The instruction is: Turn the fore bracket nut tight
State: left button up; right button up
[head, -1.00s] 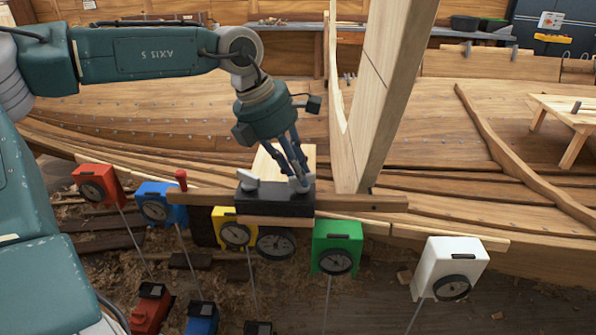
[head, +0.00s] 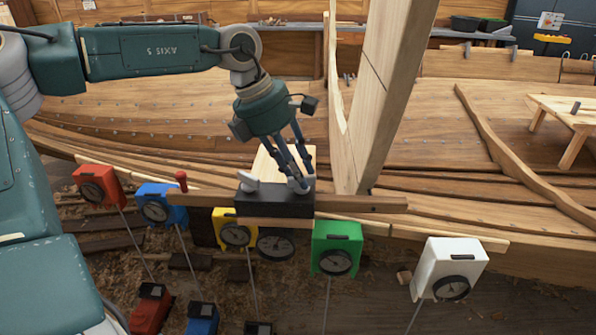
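A black bracket block (head: 275,203) sits on the wooden bar across the hull's edge, with two pale grey nuts on top. The left nut (head: 249,182) stands free. The right nut (head: 298,187) is between the fingertips of my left gripper (head: 297,178). The fingers point down and close in on that nut, partly hiding it. I cannot tell from the picture which nut is the fore one. My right gripper is not in view.
A wooden post (head: 385,90) rises just right of the bracket. Dial gauges on rods stand along the front: red (head: 108,178), blue (head: 165,190), yellow (head: 225,218), green (head: 337,233) and white (head: 460,252). A small bench (head: 560,112) stands at right.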

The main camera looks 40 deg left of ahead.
pick_arm(q)
jog(key=shift+s, duration=0.1)
jog(key=v, duration=1.2)
